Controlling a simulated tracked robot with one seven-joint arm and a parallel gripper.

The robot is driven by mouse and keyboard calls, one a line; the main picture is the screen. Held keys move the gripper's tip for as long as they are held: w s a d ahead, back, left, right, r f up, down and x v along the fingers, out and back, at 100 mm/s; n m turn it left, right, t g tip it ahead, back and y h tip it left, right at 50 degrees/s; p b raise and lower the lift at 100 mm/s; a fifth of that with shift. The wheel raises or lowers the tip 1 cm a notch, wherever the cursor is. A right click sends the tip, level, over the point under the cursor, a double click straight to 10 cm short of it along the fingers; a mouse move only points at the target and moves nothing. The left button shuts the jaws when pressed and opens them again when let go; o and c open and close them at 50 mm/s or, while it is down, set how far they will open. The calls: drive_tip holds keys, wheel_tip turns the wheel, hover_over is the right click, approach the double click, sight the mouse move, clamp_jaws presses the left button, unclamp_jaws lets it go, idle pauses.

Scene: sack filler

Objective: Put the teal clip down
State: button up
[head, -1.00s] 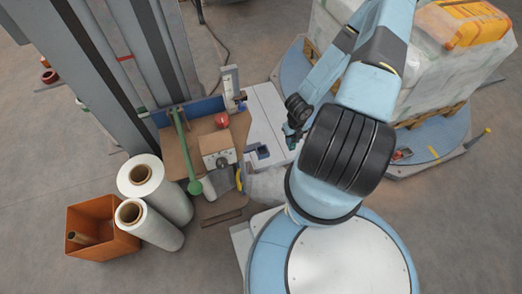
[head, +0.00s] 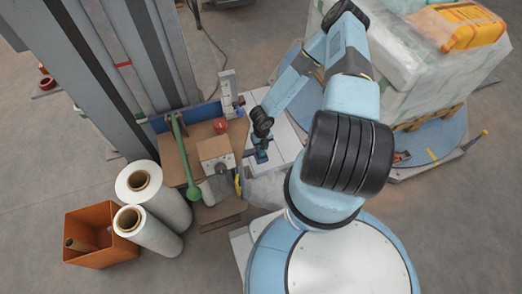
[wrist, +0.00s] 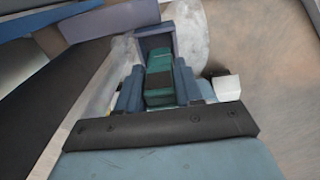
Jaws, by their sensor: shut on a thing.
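My gripper (head: 260,152) is over the white bench top in the head view, at its near end. In the wrist view my gripper (wrist: 160,97) is shut on the teal clip (wrist: 159,62), which sits between the blue fingers. A dark blue box-like holder (wrist: 152,29) stands just beyond the clip, with its walls around the clip's far end. I cannot tell whether the clip touches the holder's floor. In the head view the clip and holder are mostly hidden by my gripper.
A brown worktop with a red knob (head: 220,125) and a green lever (head: 185,160) lies left of my gripper. White film rolls (head: 150,230) and an orange bin (head: 88,232) stand farther left. A wrapped pallet load (head: 405,60) is at right. Translucent film (wrist: 190,35) is beside the holder.

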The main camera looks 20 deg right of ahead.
sight(261, 150)
drive_tip(key=shift+w+a+f, duration=0.15)
drive_tip(key=shift+a+f, duration=0.1)
drive_tip(key=shift+f, duration=1.55)
drive_tip(key=o, duration=1)
